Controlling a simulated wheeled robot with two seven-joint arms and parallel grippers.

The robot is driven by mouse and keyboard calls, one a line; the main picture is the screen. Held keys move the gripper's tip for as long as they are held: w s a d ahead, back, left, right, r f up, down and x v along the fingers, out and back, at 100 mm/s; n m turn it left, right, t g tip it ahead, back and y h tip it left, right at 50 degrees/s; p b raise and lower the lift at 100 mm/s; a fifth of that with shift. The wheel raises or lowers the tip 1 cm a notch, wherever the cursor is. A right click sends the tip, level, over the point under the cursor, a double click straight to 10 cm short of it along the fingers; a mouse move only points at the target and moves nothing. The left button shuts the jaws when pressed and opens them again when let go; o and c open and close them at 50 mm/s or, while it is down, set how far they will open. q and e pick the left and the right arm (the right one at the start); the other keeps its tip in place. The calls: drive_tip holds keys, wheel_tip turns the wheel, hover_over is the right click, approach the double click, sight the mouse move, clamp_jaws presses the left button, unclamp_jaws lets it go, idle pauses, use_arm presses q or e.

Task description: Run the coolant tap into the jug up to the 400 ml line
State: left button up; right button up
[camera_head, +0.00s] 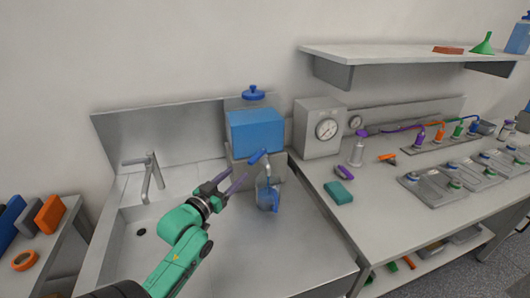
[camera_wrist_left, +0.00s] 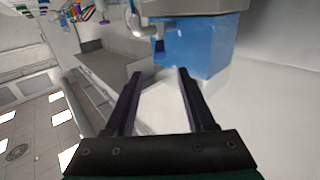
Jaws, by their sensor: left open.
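The blue coolant tank (camera_head: 255,132) stands on a grey stand at the back of the steel sink counter. Its tap has a blue lever (camera_head: 257,156) on the front. The clear jug (camera_head: 263,192) with a blue handle (camera_head: 276,201) stands upright below the tap. Its marks and liquid level are too small to read. My left gripper (camera_head: 234,180) is open and empty, left of the jug and tap, apart from both. The left wrist view is upside down; the tank (camera_wrist_left: 195,48) shows beyond the open left fingers (camera_wrist_left: 158,74). My right gripper is out of view.
A sink with a faucet (camera_head: 151,177) lies left. A gauge box (camera_head: 318,128), a white bottle (camera_head: 357,152) and a green sponge (camera_head: 338,192) are on the right bench. A wall shelf (camera_head: 400,53) hangs above. The counter in front of the jug is clear.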

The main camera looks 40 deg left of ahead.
sight(255, 156)
use_arm(q)
drive_tip(key=w+p, duration=0.1)
drive_tip(key=w, duration=0.2)
drive_tip(key=w+a, duration=0.1)
drive_tip(key=w, duration=0.3)
drive_tip(key=w+p, duration=0.1)
drive_tip(key=w, duration=0.3)
drive_tip(key=shift+w+a+r+p, duration=0.1)
drive_tip(key=shift+w+a+p, duration=0.15)
drive_tip(key=shift+a+p, duration=0.1)
drive_tip(key=shift+w, duration=0.3)
drive_tip(key=shift+s, duration=0.15)
clamp_jaws()
